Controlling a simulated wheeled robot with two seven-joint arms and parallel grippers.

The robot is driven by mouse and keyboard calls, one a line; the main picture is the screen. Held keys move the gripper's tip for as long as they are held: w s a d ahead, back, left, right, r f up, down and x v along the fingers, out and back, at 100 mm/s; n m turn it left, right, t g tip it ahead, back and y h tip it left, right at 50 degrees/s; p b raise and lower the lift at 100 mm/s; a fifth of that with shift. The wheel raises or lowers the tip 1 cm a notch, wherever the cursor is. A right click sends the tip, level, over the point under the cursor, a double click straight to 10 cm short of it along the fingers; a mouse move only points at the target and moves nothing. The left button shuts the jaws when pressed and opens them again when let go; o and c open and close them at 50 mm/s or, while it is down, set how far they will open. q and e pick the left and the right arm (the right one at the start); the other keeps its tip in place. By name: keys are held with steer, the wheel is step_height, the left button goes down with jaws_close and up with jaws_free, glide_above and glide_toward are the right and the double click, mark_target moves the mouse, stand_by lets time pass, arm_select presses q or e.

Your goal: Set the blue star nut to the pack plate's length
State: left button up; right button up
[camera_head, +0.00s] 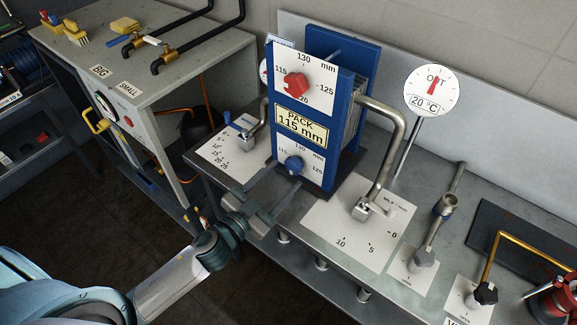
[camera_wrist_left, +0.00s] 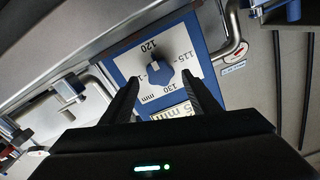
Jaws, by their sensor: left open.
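The blue star nut (camera_head: 293,164) sits on a white dial low on the blue press's front, marked 115 and 130 mm. It shows in the left wrist view (camera_wrist_left: 157,70) as a dark knob; its setting is hard to tell. The pack plate (camera_head: 302,128) above it reads "PACK 115 mm". My left gripper (camera_head: 291,176) is open just in front of the nut, its fingers reaching toward it. In the left wrist view the fingers (camera_wrist_left: 163,72) stand either side of the nut, apparently not touching. My right gripper is not in view.
A red star nut (camera_head: 296,85) sits on a similar dial above the plate. Bent pipes (camera_head: 390,150) stand beside the press. A round gauge (camera_head: 431,91) is at the right. A grey bench (camera_head: 180,75) stands at the left.

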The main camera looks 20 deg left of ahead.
mark_target(292, 168)
arm_select(q)
steer(key=shift+p+x, duration=0.4)
steer(key=shift+x, duration=1.35)
steer(key=c, duration=1)
